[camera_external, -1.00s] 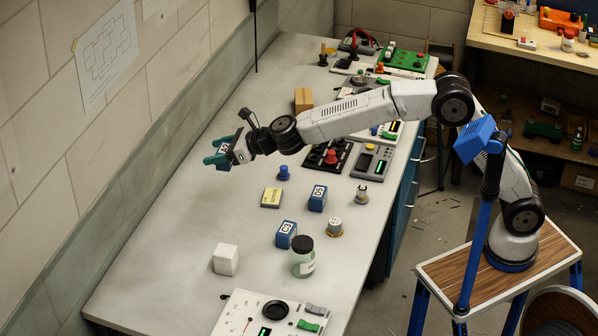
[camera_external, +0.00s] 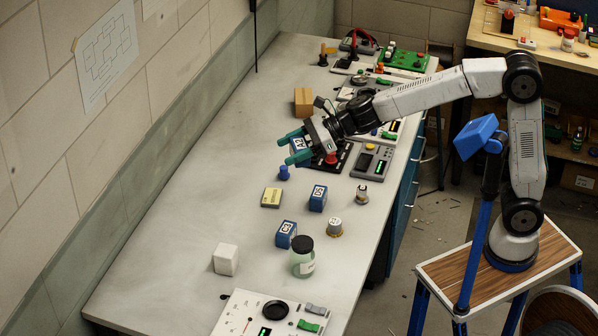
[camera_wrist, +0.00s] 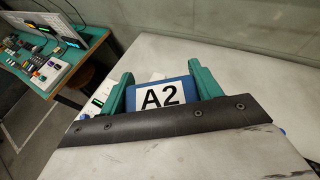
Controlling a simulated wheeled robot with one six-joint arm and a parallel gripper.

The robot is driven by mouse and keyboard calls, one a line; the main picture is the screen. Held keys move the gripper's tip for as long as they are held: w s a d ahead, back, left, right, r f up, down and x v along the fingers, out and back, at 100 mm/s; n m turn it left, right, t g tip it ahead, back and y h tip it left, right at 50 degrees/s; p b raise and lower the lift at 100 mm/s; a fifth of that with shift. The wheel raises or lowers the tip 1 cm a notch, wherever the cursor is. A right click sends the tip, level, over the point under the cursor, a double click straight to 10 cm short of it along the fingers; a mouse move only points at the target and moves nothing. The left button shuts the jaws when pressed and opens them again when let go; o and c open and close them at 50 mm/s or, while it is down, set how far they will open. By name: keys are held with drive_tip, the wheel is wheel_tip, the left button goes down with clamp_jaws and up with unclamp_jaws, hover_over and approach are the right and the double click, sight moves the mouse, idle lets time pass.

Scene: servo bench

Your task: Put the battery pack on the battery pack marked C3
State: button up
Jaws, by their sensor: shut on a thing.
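My gripper (camera_external: 293,149) has green fingers and is shut on a blue battery pack marked A2 (camera_external: 298,146), held above the bench. In the wrist view the A2 pack (camera_wrist: 161,94) sits between both fingers, its white label facing the camera. The blue battery pack marked C3 (camera_external: 286,235) lies on the bench, nearer the camera than my gripper, with nothing on top of it. Another blue pack, its mark reading like D5 (camera_external: 318,198), stands between them, a little to the right.
A dark-lidded jar (camera_external: 303,262) stands close beside the C3 pack. A white cube (camera_external: 226,259), a yellow block (camera_external: 271,197), a blue knob (camera_external: 284,173) and a yellow-based metal knob (camera_external: 334,228) stand around. The bench's left part (camera_external: 180,240) is clear.

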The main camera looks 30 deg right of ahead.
drive_tip(key=s+d+f+n+g, duration=0.2)
drive_tip(key=s+d+g, duration=0.1)
drive_tip(key=s+d, duration=0.6)
hover_over(279, 231)
wheel_tip(279, 231, down, 19)
drive_tip(key=shift+d+f, duration=0.1)
drive_tip(key=shift+f, duration=1.85)
drive_tip(key=shift+f, duration=0.1)
drive_tip(key=o, duration=1.1)
drive_tip(key=shift+f, duration=0.1)
